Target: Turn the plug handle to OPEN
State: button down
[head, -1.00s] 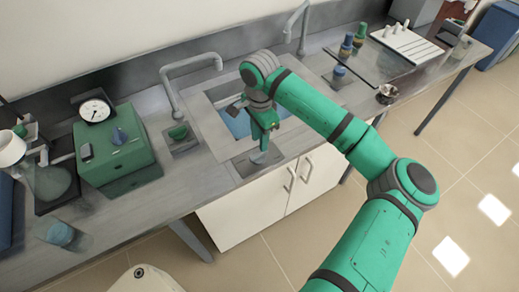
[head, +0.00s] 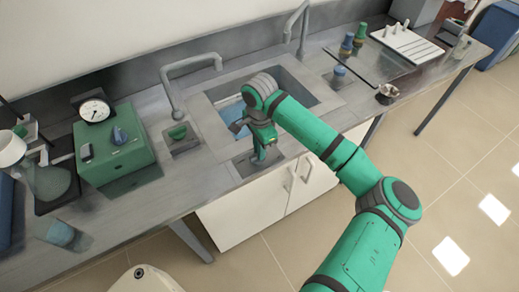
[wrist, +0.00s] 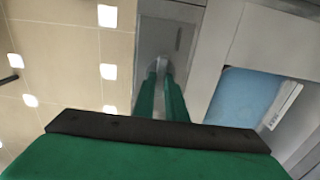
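The plug handle (wrist: 161,62) is a small light grey piece on a grey plate (wrist: 160,32) in the wrist view. In the head view this plate (head: 238,168) lies at the sink's front edge, and the handle is hidden behind my fingers. My gripper (head: 259,157) points down over the plate. In the wrist view its two green fingers (wrist: 161,76) stand a narrow gap apart, with the handle between or just beyond their tips. I cannot tell whether they touch it. No OPEN mark is readable.
The sink (head: 312,82) with a blue bottom lies behind my gripper. A green box with a dial (head: 118,152) is further left. White cupboard doors (head: 262,212) are below the counter.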

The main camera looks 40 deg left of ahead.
dwell(0.3)
jog(key=m, duration=0.4)
jog(key=shift+d+m, duration=0.1)
jog(key=shift+m, duration=0.3)
jog(key=m, duration=0.4)
jog(key=shift+s, duration=0.1)
jog(key=m, duration=0.5)
jog(key=shift+s, duration=0.1)
jog(key=shift+m, duration=1.9)
jog(key=c, duration=1.8)
grip_release()
jog(key=shift+s, duration=0.1)
